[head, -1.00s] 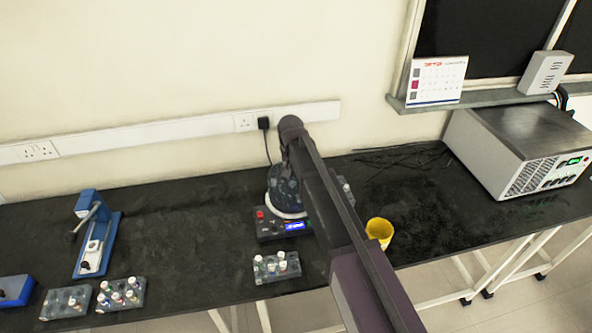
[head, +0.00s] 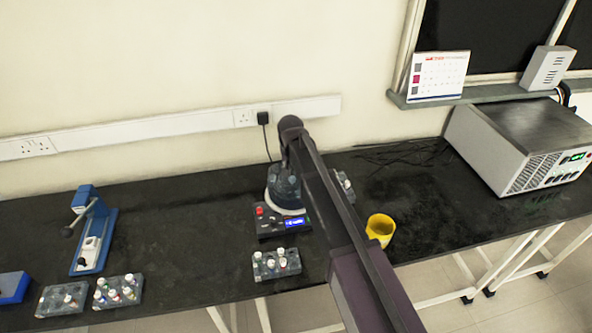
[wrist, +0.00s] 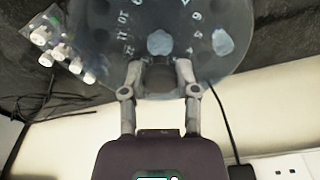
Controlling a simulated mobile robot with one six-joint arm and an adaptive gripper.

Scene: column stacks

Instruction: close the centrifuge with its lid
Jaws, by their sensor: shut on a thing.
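The centrifuge (head: 268,226) stands on the black bench in the head view, with a red button and a lit blue display on its front. The dark, see-through round lid (head: 281,184) is over its bowl, above a pale rim. My arm hides their right side. In the wrist view the lid (wrist: 226,66) fills the top, with numbers showing on or through it. My gripper (wrist: 157,72) has its two fingers closed on a dark grip at the lid's edge. I cannot tell whether the lid touches the centrifuge all round.
A tube rack (head: 276,264) stands in front of the centrifuge, another rack (wrist: 62,48) beside it. A yellow cup (head: 380,229) is at the right near the bench's front edge. A grey instrument (head: 515,150) stands far right.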

